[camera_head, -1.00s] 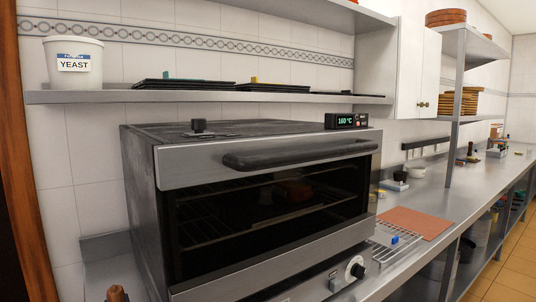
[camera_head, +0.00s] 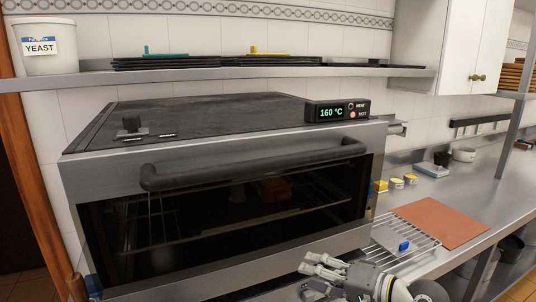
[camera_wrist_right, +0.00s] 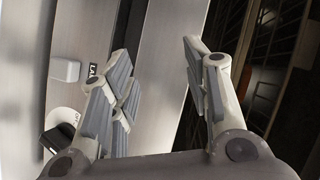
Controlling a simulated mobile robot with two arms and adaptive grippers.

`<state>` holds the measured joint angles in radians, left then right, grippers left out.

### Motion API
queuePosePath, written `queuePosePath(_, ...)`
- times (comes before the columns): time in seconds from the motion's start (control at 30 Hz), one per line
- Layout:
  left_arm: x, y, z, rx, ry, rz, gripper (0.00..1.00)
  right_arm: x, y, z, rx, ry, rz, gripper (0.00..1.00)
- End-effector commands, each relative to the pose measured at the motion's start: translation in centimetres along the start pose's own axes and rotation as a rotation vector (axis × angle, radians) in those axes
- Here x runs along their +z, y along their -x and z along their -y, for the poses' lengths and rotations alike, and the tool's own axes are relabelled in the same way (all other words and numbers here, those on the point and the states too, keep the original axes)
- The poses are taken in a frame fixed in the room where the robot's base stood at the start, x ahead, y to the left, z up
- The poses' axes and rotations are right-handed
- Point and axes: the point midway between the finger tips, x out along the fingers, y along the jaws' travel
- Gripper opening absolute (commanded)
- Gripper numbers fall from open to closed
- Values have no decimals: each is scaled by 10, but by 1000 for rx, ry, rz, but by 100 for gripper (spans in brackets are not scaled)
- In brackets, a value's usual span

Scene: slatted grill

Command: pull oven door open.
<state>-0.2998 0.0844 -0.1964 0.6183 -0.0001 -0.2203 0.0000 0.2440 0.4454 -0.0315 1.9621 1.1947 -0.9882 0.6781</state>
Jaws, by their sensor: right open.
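The steel oven (camera_head: 80,190) stands on the counter with its dark glass door (camera_head: 180,235) shut. A thick black bar handle (camera_head: 250,162) runs along the top of the door. My right gripper (camera_head: 309,264) is at the bottom of the head view, low in front of the oven and well below the handle. In the right wrist view, the right gripper (camera_wrist_right: 157,58) has its fingers spread with nothing between them. The dark door glass (camera_wrist_right: 275,70) is to the right there and the steel panel to the left. The handle is not visible in that view. My left gripper is out of view.
A display (camera_head: 338,112) reading 160 °C sits on the oven's top edge. A wire rack (camera_head: 420,248) and a reddish-brown mat (camera_head: 440,222) lie on the counter to the right. A shelf (camera_head: 200,78) with dark trays and a yeast tub (camera_head: 45,48) is above.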

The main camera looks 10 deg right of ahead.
Motion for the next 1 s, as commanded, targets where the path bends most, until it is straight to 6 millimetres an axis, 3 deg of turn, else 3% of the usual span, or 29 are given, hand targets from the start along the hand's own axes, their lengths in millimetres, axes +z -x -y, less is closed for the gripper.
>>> queuePosePath(0.03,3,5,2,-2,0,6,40,-16,13,52,-91,-18,10,44)
queuePosePath(0.1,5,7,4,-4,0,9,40,-25,32,109,-200,-61,46,44)
queuePosePath(0.2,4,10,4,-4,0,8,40,-28,59,172,-320,-108,109,44)
queuePosePath(0.3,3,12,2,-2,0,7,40,-26,81,214,-396,-139,166,44)
queuePosePath(0.43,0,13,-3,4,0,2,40,-22,98,242,-444,-162,211,44)
queuePosePath(0.57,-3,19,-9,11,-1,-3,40,-19,95,254,-457,-170,227,44)
queuePosePath(1.0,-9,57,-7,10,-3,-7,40,-6,27,290,-457,-170,225,44)
